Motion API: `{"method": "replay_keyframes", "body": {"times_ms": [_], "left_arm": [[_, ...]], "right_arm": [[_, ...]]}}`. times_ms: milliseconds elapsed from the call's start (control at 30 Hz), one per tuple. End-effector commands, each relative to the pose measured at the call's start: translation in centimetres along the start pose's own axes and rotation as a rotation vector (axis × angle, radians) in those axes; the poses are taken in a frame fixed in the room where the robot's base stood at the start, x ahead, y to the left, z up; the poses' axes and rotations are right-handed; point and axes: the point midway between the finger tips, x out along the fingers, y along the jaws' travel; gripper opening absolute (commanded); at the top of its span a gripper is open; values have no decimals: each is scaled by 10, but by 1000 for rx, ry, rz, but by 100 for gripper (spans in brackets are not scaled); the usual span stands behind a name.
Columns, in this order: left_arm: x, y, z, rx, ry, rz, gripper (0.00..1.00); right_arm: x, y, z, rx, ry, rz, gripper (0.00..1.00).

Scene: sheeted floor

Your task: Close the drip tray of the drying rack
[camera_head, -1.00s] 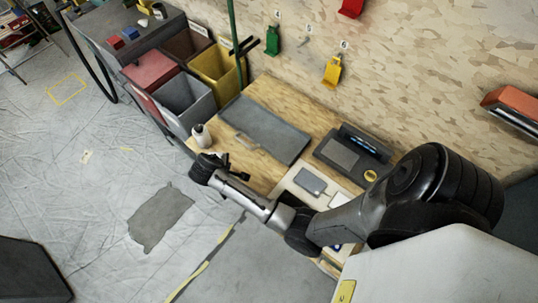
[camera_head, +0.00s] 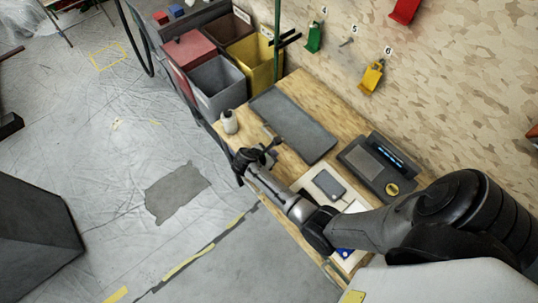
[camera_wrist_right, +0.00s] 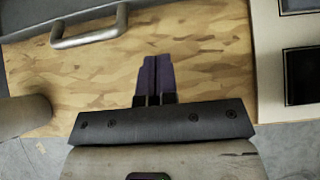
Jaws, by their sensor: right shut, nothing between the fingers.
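A flat dark grey panel (camera_head: 300,128) with a metal bar handle (camera_head: 268,131) on its near edge lies on the wooden bench; it looks like the drip tray. I cannot make out the drying rack itself. In the right wrist view the panel's edge (camera_wrist_right: 35,55) and its handle (camera_wrist_right: 92,32) show at the upper left. My right gripper (camera_head: 270,148) is over the near side of the bench, just short of the handle and apart from it. Its fingers (camera_wrist_right: 158,72) are together and empty, over bare wood to the right of the handle. My left gripper is out of view.
A white bottle (camera_head: 229,122) stands at the bench's left corner. A dark device with a screen (camera_head: 375,165) and a grey pad on a white board (camera_head: 327,183) are to the right. Grey, red and yellow bins (camera_head: 218,85) stand beyond the bench.

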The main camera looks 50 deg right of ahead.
Motion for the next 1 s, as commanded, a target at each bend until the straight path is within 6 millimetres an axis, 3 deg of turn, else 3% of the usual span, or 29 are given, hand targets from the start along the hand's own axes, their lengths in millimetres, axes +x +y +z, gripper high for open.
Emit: {"method": "replay_keyframes", "body": {"times_ms": [200,400,633,1000], "left_arm": [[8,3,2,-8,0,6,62],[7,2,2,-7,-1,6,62],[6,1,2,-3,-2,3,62],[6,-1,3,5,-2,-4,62]], "right_arm": [[43,0,-1,0,0,-3,0],[65,0,13,3,0,-1,0],[78,0,24,2,1,0,0],[80,0,27,2,1,0,0]]}}
